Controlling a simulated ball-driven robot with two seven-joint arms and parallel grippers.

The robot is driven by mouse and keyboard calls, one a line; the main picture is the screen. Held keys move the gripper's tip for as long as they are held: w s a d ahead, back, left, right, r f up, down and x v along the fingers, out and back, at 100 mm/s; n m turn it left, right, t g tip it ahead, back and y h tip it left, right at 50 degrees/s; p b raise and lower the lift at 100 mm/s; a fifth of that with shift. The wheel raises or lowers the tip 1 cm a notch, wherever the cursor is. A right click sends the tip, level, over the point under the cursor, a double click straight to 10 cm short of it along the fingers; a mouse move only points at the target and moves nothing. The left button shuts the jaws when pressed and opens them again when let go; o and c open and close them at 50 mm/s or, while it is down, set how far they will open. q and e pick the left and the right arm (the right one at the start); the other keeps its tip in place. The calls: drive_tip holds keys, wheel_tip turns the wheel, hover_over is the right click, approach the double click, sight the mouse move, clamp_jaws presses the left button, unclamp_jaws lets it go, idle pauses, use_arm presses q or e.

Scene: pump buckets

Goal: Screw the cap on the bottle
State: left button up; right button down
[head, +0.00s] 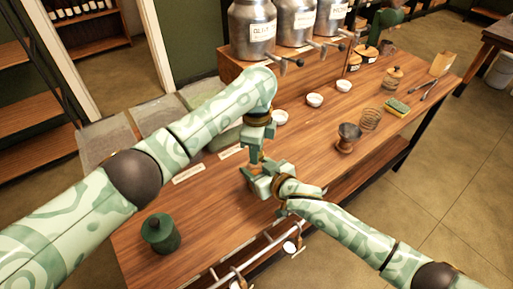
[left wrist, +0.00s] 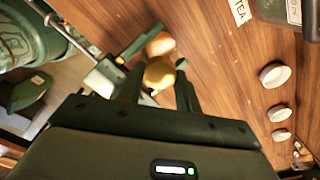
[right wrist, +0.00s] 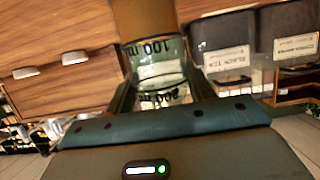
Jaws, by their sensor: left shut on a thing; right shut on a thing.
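My left gripper (head: 256,148) points down over the middle of the table. It is shut on a small gold-yellow cap (left wrist: 160,73), seen between its fingers in the left wrist view. My right gripper (head: 258,176) is just below it, shut on a clear glass bottle (right wrist: 158,62) with "100" measure marks. In the right wrist view a brown part (right wrist: 143,20) adjoins the bottle's upper end in the picture. In the head view the grippers mostly hide bottle and cap. I cannot tell whether the cap is seated on the bottle or apart from it.
Metal dispensers (head: 252,28) with taps stand at the back. White bowls (head: 314,100), a wood-based cup (head: 347,138), a wire whisk (head: 371,118) and a sponge (head: 397,108) are to the right. A metal rail (head: 250,258) runs along the front edge.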

use_arm(q)
drive_tip(key=o, duration=1.1)
drive_tip(key=shift+c, duration=0.2)
drive_tip(key=shift+r, duration=2.25)
drive_tip(key=shift+c, duration=0.3)
